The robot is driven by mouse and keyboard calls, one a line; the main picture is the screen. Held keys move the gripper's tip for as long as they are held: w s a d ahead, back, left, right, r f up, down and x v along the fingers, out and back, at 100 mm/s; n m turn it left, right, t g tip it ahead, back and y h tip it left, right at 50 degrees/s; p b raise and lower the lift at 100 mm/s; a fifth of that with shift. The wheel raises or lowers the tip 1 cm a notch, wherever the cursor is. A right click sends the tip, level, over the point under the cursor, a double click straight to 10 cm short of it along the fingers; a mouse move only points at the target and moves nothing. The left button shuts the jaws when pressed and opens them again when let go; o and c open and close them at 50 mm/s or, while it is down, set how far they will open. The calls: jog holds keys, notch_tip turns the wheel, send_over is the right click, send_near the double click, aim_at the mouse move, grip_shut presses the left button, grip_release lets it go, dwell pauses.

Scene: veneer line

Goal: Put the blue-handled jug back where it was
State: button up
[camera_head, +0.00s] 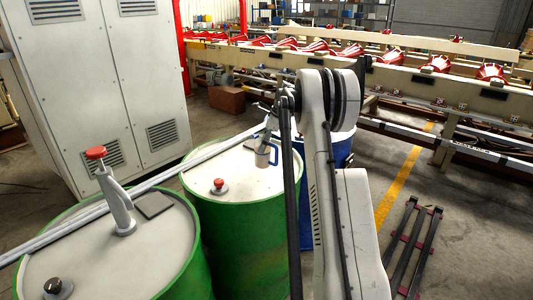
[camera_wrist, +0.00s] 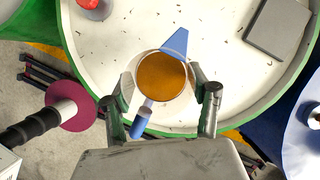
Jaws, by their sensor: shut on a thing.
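The jug (camera_head: 262,158) is a small pale vessel with a blue handle, over the white top of the middle green drum (camera_head: 230,168). In the wrist view the jug (camera_wrist: 162,77) is seen from above, with orange-brown contents, a blue spout on its far side and a blue handle on its near side. My gripper (camera_wrist: 165,92) has one finger on each side of the jug and is shut on it. In the head view my gripper (camera_head: 268,118) is partly hidden by my arm. I cannot tell whether the jug's base touches the drum top.
A red knob (camera_head: 218,185) and a flat grey plate (camera_wrist: 283,27) are on the same drum top. A nearer green drum (camera_head: 100,250) carries a red-topped pump (camera_head: 117,200). A blue drum (camera_head: 340,148) stands right, behind my arm. A grey cabinet (camera_head: 110,80) stands left.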

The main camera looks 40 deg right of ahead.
aim_at(266, 152)
jog(key=shift+d+f, duration=0.25)
jog(key=shift+f, duration=0.55)
jog(key=shift+d+f, duration=0.2)
jog(key=shift+f, duration=0.6)
jog(key=shift+d+f, duration=0.25)
jog(key=shift+f, duration=0.55)
jog(key=shift+f, duration=0.15)
jog(key=o, duration=1.7)
jog(key=v, duration=1.2)
jog(key=shift+a+r, duration=0.15)
jog(key=shift+r, duration=0.15)
